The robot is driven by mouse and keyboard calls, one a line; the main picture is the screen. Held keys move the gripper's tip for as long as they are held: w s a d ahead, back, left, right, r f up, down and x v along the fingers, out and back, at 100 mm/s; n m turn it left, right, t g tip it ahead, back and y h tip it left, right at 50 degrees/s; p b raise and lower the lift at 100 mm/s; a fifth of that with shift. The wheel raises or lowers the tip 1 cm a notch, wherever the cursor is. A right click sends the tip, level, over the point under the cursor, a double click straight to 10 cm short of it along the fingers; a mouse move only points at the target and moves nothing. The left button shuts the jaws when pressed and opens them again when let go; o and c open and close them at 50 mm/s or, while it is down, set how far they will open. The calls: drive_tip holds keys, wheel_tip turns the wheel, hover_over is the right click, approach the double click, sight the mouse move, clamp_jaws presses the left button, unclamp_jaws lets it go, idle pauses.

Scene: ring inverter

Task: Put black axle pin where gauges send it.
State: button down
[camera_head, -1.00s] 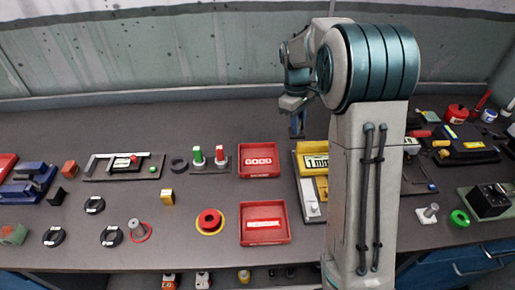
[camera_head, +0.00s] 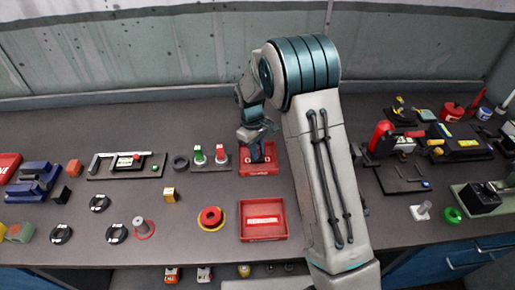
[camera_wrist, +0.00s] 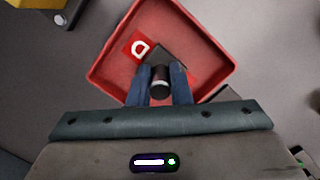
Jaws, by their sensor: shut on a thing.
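My gripper (camera_head: 258,153) is over the upper red tray (camera_head: 259,171), whose label it mostly covers in the head view. In the wrist view, my blue fingers (camera_wrist: 160,88) are shut on the black axle pin (camera_wrist: 160,82), seen nearly end-on with a paler band. The pin is in front of the tray floor; I cannot tell how high above it. The same tray (camera_wrist: 112,75) shows red walls and a red label with a white letter D. A second red tray (camera_head: 264,236) with a white label lies nearer the front edge.
A plate with a green and a red post (camera_head: 210,155) stands left of the upper tray. A caliper-like gauge (camera_head: 127,165) lies farther left. A red button with yellow ring (camera_head: 210,217) is left of the lower tray. My arm covers the bench right of the trays.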

drive_tip(key=shift+f, duration=0.15)
drive_tip(key=shift+f, duration=0.25)
drive_tip(key=c, duration=1.3)
unclamp_jaws()
drive_tip(key=shift+r, duration=0.15)
wheel_tip(320, 180, up, 12)
drive_tip(key=w+a+b, duration=0.1)
drive_tip(key=b, duration=0.1)
drive_tip(key=s+d+r+m+t, duration=0.1)
drive_tip(key=s+d+r+m, duration=0.1)
drive_tip(key=s+d+r, duration=0.3)
drive_tip(key=s+d+m+t, duration=0.1)
drive_tip(key=s+d+m, duration=0.1)
drive_tip(key=s, duration=0.5)
drive_tip(key=s+d+r+m+t, duration=0.1)
drive_tip(key=s+d+m, duration=0.1)
drive_tip(key=s, duration=0.6)
drive_tip(key=s+d+m+t+y, duration=0.1)
drive_tip(key=s+d+m, duration=0.2)
drive_tip(key=s, duration=0.5)
drive_tip(key=shift+s+d+r, duration=0.1)
drive_tip(key=shift+r, duration=0.15)
